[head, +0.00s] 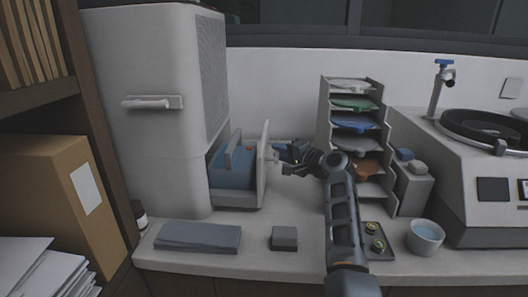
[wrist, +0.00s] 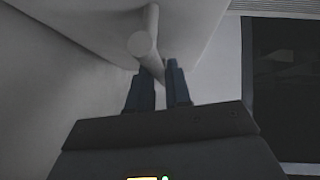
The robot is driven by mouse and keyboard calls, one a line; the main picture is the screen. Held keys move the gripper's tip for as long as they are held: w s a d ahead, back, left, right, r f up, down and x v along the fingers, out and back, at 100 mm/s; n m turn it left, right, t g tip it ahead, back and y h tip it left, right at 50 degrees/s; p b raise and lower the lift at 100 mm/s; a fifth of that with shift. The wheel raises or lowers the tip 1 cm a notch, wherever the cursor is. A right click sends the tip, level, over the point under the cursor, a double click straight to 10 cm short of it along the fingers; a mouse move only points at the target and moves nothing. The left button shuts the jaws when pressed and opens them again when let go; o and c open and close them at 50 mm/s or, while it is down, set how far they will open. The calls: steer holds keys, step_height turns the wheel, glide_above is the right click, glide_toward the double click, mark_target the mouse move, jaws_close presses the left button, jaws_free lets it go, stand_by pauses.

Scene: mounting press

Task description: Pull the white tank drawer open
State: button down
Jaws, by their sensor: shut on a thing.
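The white tank drawer (head: 263,170) sticks out to the right from the lower part of the tall white machine (head: 150,100). A blue tank (head: 232,168) with a raised handle sits in it. My gripper (head: 279,153) is at the outer face of the drawer front, at handle height. In the wrist view my gripper (wrist: 163,72) is shut on the drawer's pale bar handle (wrist: 147,42), between its two dark fingers. The drawer stands well out of the machine; its inner end is hidden inside the housing.
A grey flat case (head: 198,237) and a small grey block (head: 284,238) lie on the counter in front of the drawer. A rack of coloured trays (head: 352,85) stands right of my gripper. A white bowl (head: 425,237) and a small dark tray (head: 377,252) are at front right.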

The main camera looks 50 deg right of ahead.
steer(key=shift+s+d, duration=0.1)
steer(key=c, duration=1.1)
jaws_free()
steer(key=shift+s+a+r+b, duration=0.1)
steer(key=shift+s+a+r, duration=0.05)
steer(key=shift+s, duration=1.1)
steer(key=shift+s+a+r+b, duration=0.1)
steer(key=shift+s+a+r, duration=0.1)
steer(key=shift+s, duration=1.1)
steer(key=shift+s+a+r+b, duration=0.1)
steer(key=shift+s+a+r, duration=0.05)
steer(key=shift+s, duration=1.1)
